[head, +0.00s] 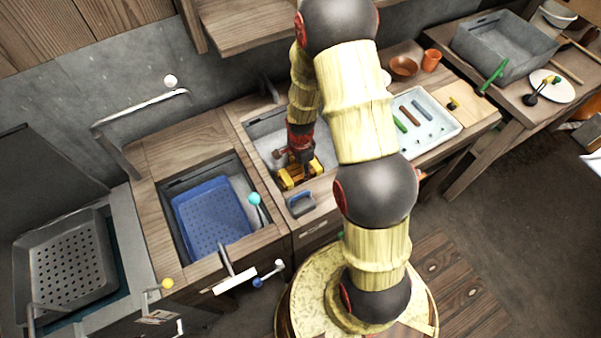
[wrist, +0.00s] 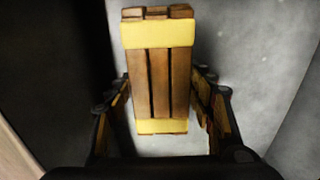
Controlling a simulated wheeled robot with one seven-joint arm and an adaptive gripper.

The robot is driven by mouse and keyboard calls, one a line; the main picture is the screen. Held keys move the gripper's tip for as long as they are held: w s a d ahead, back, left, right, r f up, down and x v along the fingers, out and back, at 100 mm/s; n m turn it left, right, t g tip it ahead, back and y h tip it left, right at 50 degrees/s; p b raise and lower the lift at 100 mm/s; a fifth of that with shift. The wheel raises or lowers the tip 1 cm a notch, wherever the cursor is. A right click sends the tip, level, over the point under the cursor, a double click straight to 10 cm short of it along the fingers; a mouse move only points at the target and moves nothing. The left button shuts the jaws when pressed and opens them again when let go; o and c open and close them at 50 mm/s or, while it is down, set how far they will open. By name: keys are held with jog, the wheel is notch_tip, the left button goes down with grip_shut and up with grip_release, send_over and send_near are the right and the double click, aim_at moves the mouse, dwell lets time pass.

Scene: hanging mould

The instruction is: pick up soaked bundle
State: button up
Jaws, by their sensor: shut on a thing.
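The soaked bundle, brown wooden strips held by two yellow bands, fills the middle of the wrist view (wrist: 159,85). In the head view its yellow bands (head: 287,182) show low in the grey basin (head: 262,152), below my wrist. My gripper (head: 299,162) reaches down into that basin from above. In the wrist view its two fingers (wrist: 160,105) stand on either side of the bundle and are shut on it. The contact faces and the bundle's underside are hidden, so I cannot tell whether it touches the basin floor.
A blue perforated basket (head: 212,215) sits in the basin to the left. A grey perforated tray (head: 62,262) is at far left. A white tray (head: 424,122) with several small pieces lies to the right. A blue-grey handled block (head: 300,203) is on the front edge.

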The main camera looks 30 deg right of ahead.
jog(key=c, duration=0.8)
